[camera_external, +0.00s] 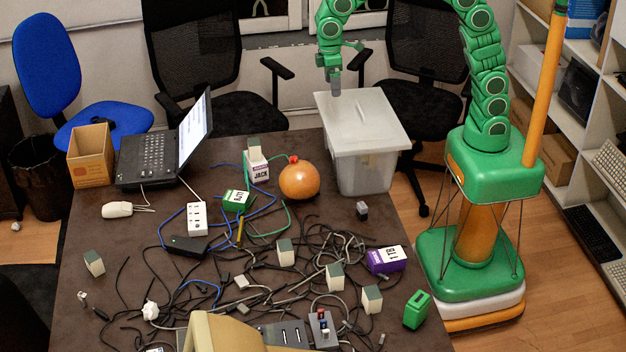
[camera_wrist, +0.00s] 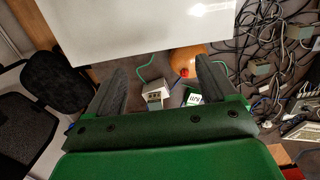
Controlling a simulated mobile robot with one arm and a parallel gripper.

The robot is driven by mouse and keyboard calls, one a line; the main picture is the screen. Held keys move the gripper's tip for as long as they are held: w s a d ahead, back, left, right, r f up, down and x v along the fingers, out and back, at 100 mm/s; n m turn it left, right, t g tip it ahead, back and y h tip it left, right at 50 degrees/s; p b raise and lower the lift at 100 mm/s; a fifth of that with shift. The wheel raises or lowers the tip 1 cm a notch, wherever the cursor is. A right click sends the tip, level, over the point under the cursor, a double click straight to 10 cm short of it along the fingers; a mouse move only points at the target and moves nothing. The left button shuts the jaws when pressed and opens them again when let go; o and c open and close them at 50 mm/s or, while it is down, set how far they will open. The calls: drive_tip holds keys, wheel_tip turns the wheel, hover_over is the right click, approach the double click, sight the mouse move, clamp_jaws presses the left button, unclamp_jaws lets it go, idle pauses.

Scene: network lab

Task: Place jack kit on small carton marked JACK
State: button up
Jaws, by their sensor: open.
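The small white and purple carton marked JACK (camera_external: 257,170) stands on the dark table, left of an orange ball. A small pale block with a grey-green top (camera_external: 254,147), which looks like the jack kit, sits on top of the carton. My gripper (camera_external: 335,86) is raised over the grey lidded bin, apart from the carton. In the wrist view my gripper (camera_wrist: 160,75) is open and empty.
The grey lidded bin (camera_external: 366,165) stands at the table's back right. The orange ball (camera_external: 299,181) is beside the carton, with a green box (camera_external: 236,201) in front. An open laptop (camera_external: 165,145) is to the left. Tangled cables and several similar pale blocks cover the front.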

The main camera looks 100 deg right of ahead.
drive_tip(key=s+a+f, duration=0.1)
drive_tip(key=s, duration=1.7)
drive_tip(key=s+a+f+g, duration=0.1)
drive_tip(key=s+a+f, duration=0.1)
drive_tip(key=s, duration=1.7)
drive_tip(key=shift+s+a, duration=0.15)
drive_tip(key=shift+s, duration=0.1)
